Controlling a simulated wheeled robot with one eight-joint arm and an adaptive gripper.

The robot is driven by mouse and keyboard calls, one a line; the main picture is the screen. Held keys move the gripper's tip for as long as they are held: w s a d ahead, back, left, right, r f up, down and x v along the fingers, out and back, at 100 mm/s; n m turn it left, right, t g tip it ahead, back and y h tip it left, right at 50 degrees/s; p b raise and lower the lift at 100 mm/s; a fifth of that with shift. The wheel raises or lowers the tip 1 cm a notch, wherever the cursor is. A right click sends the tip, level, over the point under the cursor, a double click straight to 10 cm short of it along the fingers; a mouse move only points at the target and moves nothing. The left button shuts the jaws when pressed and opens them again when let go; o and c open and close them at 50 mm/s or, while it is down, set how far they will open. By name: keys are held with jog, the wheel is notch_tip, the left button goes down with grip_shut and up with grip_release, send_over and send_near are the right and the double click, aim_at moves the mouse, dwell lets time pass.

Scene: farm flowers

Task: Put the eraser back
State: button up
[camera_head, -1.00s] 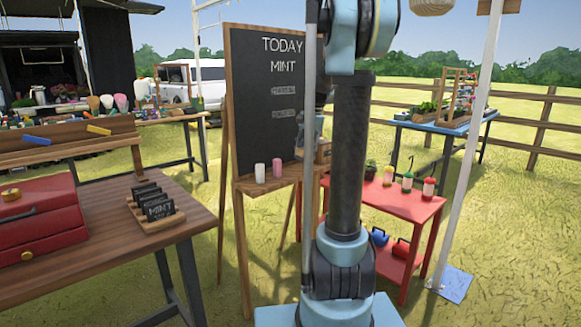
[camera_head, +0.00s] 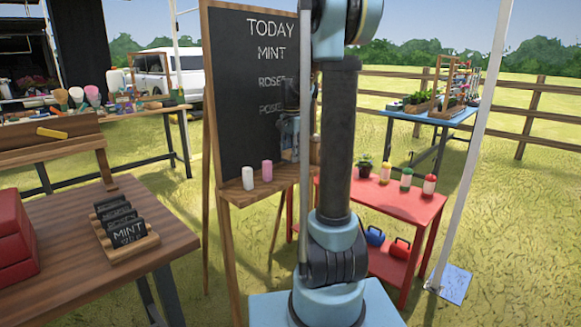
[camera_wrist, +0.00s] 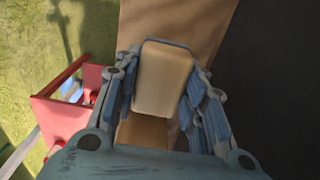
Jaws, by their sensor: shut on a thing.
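My gripper (camera_wrist: 163,95) is shut on the eraser (camera_wrist: 165,75), a pale wooden block held between its blue-grey fingers in the wrist view. In the head view my gripper (camera_head: 290,150) is in front of the right side of the chalkboard (camera_head: 235,100), partly hidden behind my arm. The eraser's dark face does not show clearly. The easel's wooden ledge (camera_head: 225,197) runs below the board. In the wrist view the ledge (camera_wrist: 175,20) lies below the eraser, and I cannot tell if they touch. A white chalk (camera_head: 248,178) and a pink chalk (camera_head: 267,170) stand on the ledge.
A red table (camera_head: 400,200) with bottles and a plant stands right of the easel. A wooden table (camera_head: 60,250) with small signs (camera_head: 125,228) and a red box (camera_head: 12,240) is at left. A pale post (camera_head: 470,150) rises at right. Grass lies between.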

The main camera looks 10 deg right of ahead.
aim_at(292, 171)
jog(key=shift+s+f, duration=0.1)
jog(key=shift+f, duration=2.15)
jog(key=o, duration=1)
jog(key=shift+o, duration=0.2)
jog(key=shift+r, duration=0.1)
